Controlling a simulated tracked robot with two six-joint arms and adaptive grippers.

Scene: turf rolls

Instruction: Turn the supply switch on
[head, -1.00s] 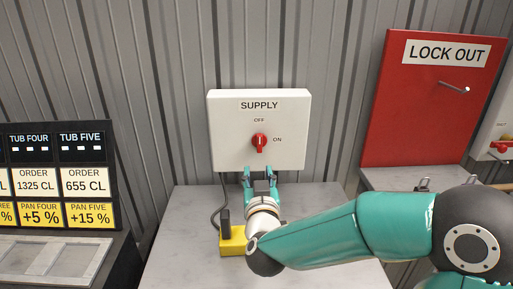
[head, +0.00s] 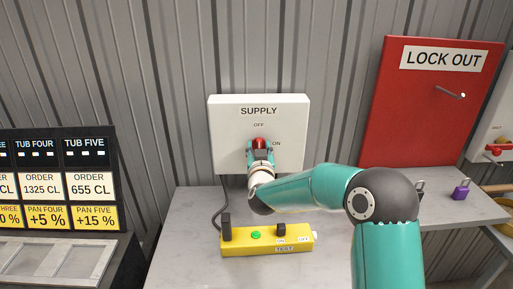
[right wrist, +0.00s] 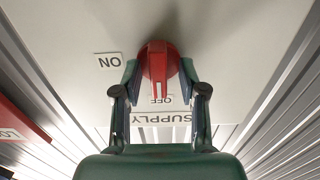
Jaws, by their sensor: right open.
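The supply box (head: 225,135) is a pale box on the corrugated wall, marked SUPPLY, OFF and ON. Its red rotary switch (head: 259,142) is partly hidden by my right gripper (head: 260,150). The right wrist view shows the box upside down; there the red knob (right wrist: 158,62) has its pale pointer towards the OFF label. The right gripper's two fingers (right wrist: 160,82) are open, one on each side of the knob; I cannot tell whether they touch it. My left gripper is not in view.
A yellow test box (head: 265,243) with a green lamp lies on the grey bench (head: 185,260) below. A red LOCK OUT board (head: 415,120) with a peg stands at the right, a purple padlock (head: 462,190) near it. An order panel (head: 60,180) is at the left.

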